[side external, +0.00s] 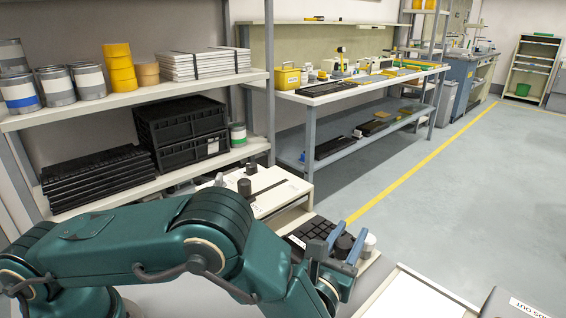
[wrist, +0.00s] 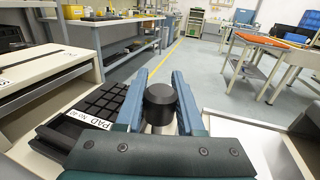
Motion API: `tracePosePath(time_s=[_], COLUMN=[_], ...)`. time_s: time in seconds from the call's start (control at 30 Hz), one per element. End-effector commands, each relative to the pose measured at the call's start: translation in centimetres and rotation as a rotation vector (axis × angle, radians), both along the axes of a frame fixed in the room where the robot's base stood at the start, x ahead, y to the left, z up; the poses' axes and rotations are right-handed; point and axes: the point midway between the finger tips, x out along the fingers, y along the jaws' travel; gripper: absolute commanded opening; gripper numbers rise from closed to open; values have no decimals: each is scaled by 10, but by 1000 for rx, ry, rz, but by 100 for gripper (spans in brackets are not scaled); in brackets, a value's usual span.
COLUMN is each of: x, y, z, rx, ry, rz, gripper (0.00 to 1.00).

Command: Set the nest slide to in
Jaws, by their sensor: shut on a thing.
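My gripper (side external: 337,250) is low at the front of the work area, beside a black keypad-like block (side external: 306,232). In the wrist view, my gripper's blue fingers (wrist: 162,80) stand on both sides of a black round knob (wrist: 160,102) on a pale post and are shut on it. The knob also shows between the fingers in the side view (side external: 344,243). The black block (wrist: 97,103) lies left of the fingers, with a white label (wrist: 86,119) reading "PAD No" on its near edge. The nest slide's track is hidden by my gripper, so its position cannot be told.
A white machine (side external: 270,203) with a dark knob (side external: 244,187) on top stands behind the block. A small white cylinder (side external: 368,242) is right of my gripper. A pale flat panel (side external: 415,297) lies at front right. Shelves and benches stand farther back.

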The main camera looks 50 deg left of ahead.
Motion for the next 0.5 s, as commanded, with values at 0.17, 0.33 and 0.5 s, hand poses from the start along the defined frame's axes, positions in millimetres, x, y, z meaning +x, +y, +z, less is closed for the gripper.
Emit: tracePosePath(time_s=[0.17,0.33,0.5], x=[-1,0,0], y=[4,32,70], z=[1,1,1], rx=[2,7,9], ry=[-3,-3,-1], rz=[2,9,9], gripper=[0,0,0])
